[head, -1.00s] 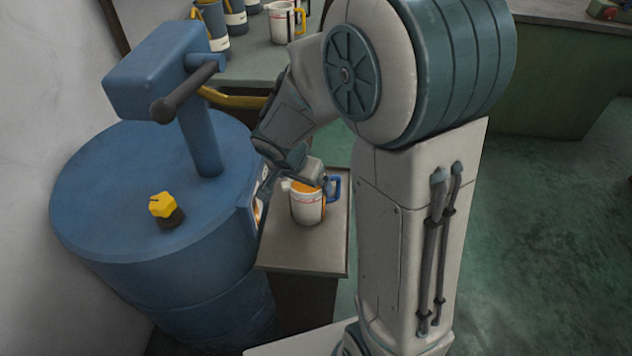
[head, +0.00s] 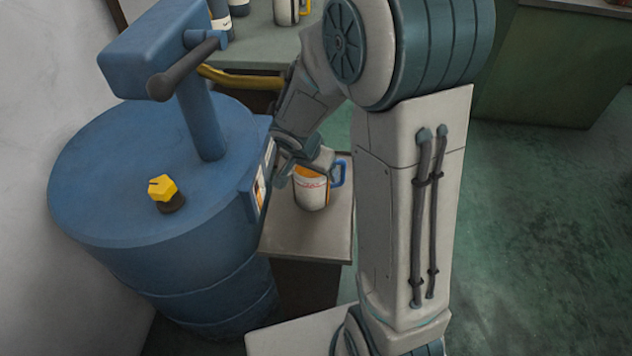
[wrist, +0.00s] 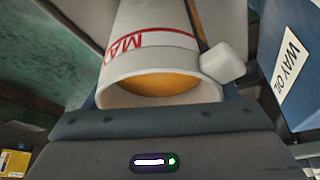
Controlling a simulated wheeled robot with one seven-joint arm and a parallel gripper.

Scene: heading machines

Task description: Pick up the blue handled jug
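The blue-handled jug (head: 311,193) stands upright on a small grey stand beside the blue drum. It is white with red lettering and an orange inside. Its blue handle (head: 340,173) points right in the head view. My gripper (head: 308,164) is at the jug's rim from above and behind, hiding part of the rim. In the wrist view the jug (wrist: 155,60) fills the middle, its mouth close against my gripper's body, with a pale spout at its right. My fingertips are hidden, so I cannot tell whether they touch the jug.
The small stand (head: 300,240) has bare top in front of the jug. The blue drum (head: 110,190), with a yellow knob (head: 162,188) and pump head, stands close on the left. A bench (head: 260,50) behind holds another jug (head: 287,11) and bottles. Green floor at right is open.

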